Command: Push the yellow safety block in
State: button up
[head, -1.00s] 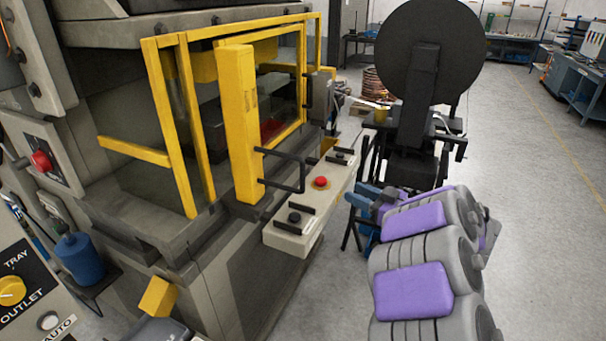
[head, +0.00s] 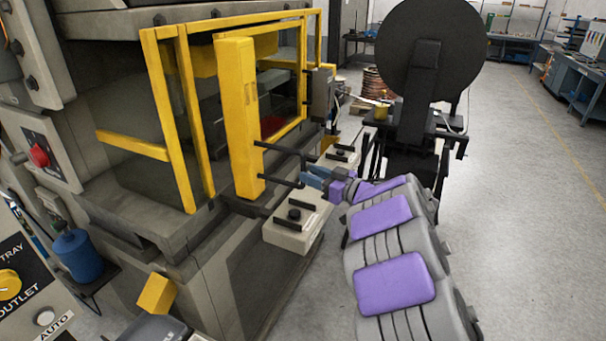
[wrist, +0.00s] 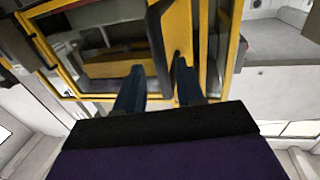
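The yellow safety block (head: 240,120) is a tall upright bar at the front of the press's yellow frame. A black U-shaped handle (head: 283,149) sticks out from its right side. My gripper (head: 314,177) is at the outer end of this handle, with blue fingers. In the wrist view my gripper (wrist: 158,66) has its two fingers apart. A dark bar (wrist: 160,42), seemingly the handle, and a yellow upright (wrist: 178,30), seemingly the block, show beyond the fingertips. I cannot tell whether the fingers touch the handle.
The yellow frame (head: 180,115) stands around the press opening. A pale control panel (head: 292,236) with black buttons lies below my gripper. A large black disc (head: 430,50) on a stand is behind my arm. The floor at the right is clear.

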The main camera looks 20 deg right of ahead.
jog(key=shift+x, duration=1.85)
jog(key=shift+c, duration=0.4)
jog(key=shift+s+r, duration=0.1)
grip_shut()
